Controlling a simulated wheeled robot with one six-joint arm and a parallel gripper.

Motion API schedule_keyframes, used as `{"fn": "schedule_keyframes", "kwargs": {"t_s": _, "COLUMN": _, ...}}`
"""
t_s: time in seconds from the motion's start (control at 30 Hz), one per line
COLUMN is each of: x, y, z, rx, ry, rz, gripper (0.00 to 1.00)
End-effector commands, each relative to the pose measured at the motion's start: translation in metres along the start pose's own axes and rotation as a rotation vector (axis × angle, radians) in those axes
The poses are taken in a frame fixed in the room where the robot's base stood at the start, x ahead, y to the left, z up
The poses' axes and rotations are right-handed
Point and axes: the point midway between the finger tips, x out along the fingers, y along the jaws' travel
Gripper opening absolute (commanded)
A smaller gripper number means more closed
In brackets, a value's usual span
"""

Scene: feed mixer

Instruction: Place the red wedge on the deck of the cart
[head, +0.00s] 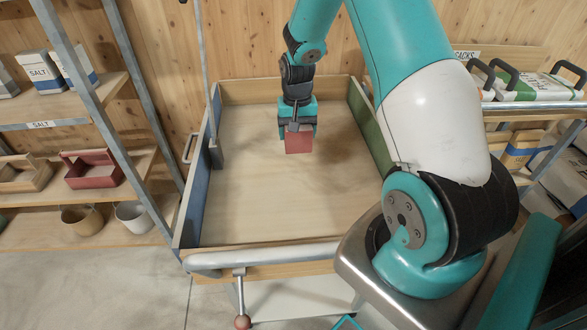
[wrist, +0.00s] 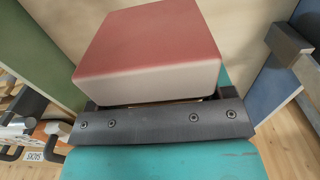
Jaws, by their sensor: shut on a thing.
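The red wedge (head: 299,142) is held in my gripper (head: 297,126), over the far half of the cart's deck (head: 250,200). In the wrist view the red wedge (wrist: 150,45) fills the upper middle, with a red face and a pale side, beyond the dark bar of my gripper (wrist: 160,122). My gripper is shut on it. I cannot tell whether the wedge touches the deck or hangs a little above it. The cart is a shallow wooden tray with a blue left side, a green right side and a grey front rail.
A grey post (head: 211,100) rises at the cart's left side. Shelves with salt boxes (head: 42,72), a red tote (head: 90,169) and buckets stand at the left. A rack with sacks (head: 540,88) is at the right. The rest of the deck is bare.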

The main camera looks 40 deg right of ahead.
Motion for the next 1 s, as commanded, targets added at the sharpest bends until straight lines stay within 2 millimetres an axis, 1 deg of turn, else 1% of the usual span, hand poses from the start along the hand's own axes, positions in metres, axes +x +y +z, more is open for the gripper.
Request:
{"fn": "schedule_keyframes", "kwargs": {"t_s": 0.03, "x": 0.014, "y": 0.001, "z": 0.001, "rx": 0.001, "ry": -0.007, "rz": 0.002, "gripper": 0.39}}
{"fn": "schedule_keyframes", "kwargs": {"t_s": 0.2, "x": 0.062, "y": 0.0, "z": 0.001, "rx": 0.0, "ry": -0.005, "rz": 0.002, "gripper": 0.39}}
{"fn": "schedule_keyframes", "kwargs": {"t_s": 0.3, "x": 0.088, "y": 0.0, "z": 0.001, "rx": 0.0, "ry": -0.004, "rz": 0.001, "gripper": 0.39}}
{"fn": "schedule_keyframes", "kwargs": {"t_s": 0.4, "x": 0.108, "y": 0.0, "z": 0.001, "rx": 0.0, "ry": -0.002, "rz": 0.001, "gripper": 0.39}}
{"fn": "schedule_keyframes", "kwargs": {"t_s": 0.5, "x": 0.12, "y": 0.0, "z": 0.0, "rx": 0.0, "ry": 0.0, "rz": 0.0, "gripper": 0.39}}
{"fn": "schedule_keyframes", "kwargs": {"t_s": 0.63, "x": 0.13, "y": 0.0, "z": 0.0, "rx": 0.0, "ry": 0.0, "rz": 0.0, "gripper": 0.39}}
{"fn": "schedule_keyframes", "kwargs": {"t_s": 0.8, "x": 0.155, "y": 0.0, "z": 0.0, "rx": 0.0, "ry": -0.001, "rz": 0.0, "gripper": 0.39}}
{"fn": "schedule_keyframes", "kwargs": {"t_s": 0.9, "x": 0.162, "y": 0.0, "z": 0.0, "rx": 0.0, "ry": 0.001, "rz": 0.0, "gripper": 0.39}}
{"fn": "schedule_keyframes", "kwargs": {"t_s": 1.0, "x": 0.163, "y": 0.0, "z": -0.001, "rx": 0.0, "ry": 0.002, "rz": -0.001, "gripper": 0.39}}
